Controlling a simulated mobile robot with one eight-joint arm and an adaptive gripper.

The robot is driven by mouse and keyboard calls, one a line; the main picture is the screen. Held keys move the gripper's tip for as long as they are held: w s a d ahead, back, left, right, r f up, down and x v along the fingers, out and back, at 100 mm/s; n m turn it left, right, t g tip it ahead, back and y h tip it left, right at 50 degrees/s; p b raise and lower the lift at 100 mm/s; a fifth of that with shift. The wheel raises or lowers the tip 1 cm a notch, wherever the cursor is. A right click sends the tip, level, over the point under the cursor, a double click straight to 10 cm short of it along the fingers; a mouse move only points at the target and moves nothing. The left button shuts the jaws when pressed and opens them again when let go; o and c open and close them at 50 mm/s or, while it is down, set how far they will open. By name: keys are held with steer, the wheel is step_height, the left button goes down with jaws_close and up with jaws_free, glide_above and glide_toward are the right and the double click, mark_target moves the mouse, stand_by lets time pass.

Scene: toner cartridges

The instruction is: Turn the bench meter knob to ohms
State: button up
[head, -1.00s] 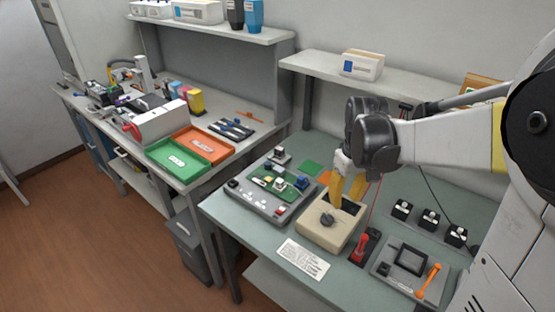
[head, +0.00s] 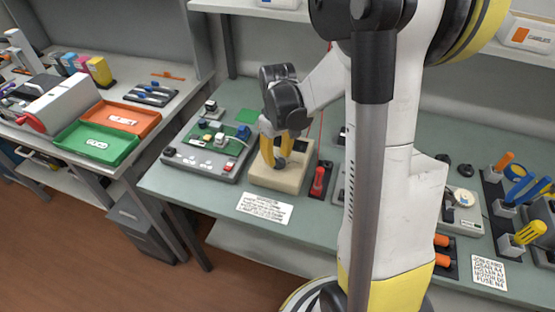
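The bench meter is a beige box (head: 283,181) on the green-grey bench, with a small dark display partly hidden behind my gripper. Its dark knob (head: 280,163) is on the top face, partly covered by the fingers. My gripper (head: 275,157) points down over the meter, with its yellow fingers at the knob, one on the left and one on the right. I cannot tell whether the fingers touch the knob. The knob's pointer and dial marks are too small to read.
A grey board with coloured parts (head: 205,155) stands left of the meter. A red-handled probe in a dark holder (head: 318,181) is close on the right. A printed white card (head: 265,208) lies in front. My arm hides much of the bench to the right.

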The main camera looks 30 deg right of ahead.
steer(key=shift+f, duration=0.1)
jaws_close()
stand_by(0.4)
steer(key=m, duration=0.5)
steer(key=shift+d+m, duration=0.1)
steer(key=shift+m, duration=0.2)
steer(key=m, duration=0.5)
steer(key=shift+s+d, duration=0.1)
steer(key=m, duration=0.6)
steer(key=shift+s+m, duration=0.15)
steer(key=shift+m, duration=0.25)
steer(key=m, duration=0.6)
steer(key=shift+s, duration=0.15)
steer(key=shift+m, duration=0.4)
